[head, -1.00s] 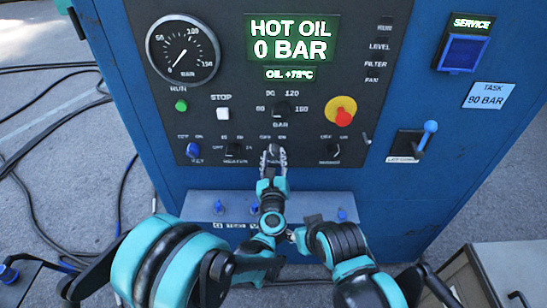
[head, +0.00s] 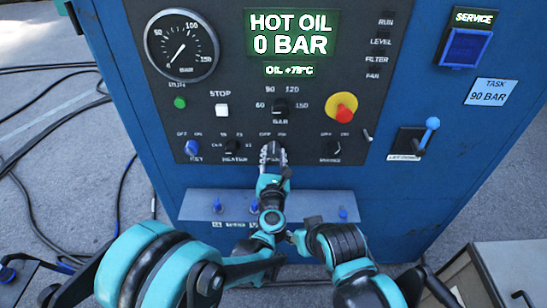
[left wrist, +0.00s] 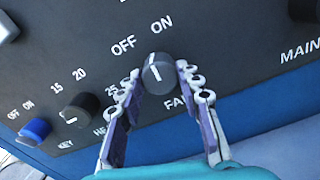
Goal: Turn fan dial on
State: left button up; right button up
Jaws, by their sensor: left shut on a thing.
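The fan dial (left wrist: 158,74) is a round black knob with a white pointer line, on the black panel under the OFF and ON marks. In the left wrist view the line stands nearly upright, leaning slightly to the left, between the two marks. My left gripper (left wrist: 160,85) has one finger on each side of the knob and is shut on it. In the head view my left gripper (head: 272,152) reaches up to the panel's lower edge and hides most of the dial.
The blue key switch (left wrist: 36,130) and the black heater knob (left wrist: 80,110) lie left of the fan dial. The main knob (head: 331,147) is to its right. A red emergency button (head: 342,112) sits above. A ledge (head: 310,205) with blue fittings juts out below.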

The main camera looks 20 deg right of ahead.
pick_arm(q)
jog(key=m+b, duration=0.1)
jog(key=m, duration=0.4)
jog(key=shift+w, duration=0.1)
jog(key=shift+m, duration=0.4)
jog(key=o, duration=1.2)
jog(key=shift+c, duration=0.2)
jog(key=v, duration=0.7)
jog(key=shift+s, duration=0.25)
jog(key=shift+a+r, duration=0.1)
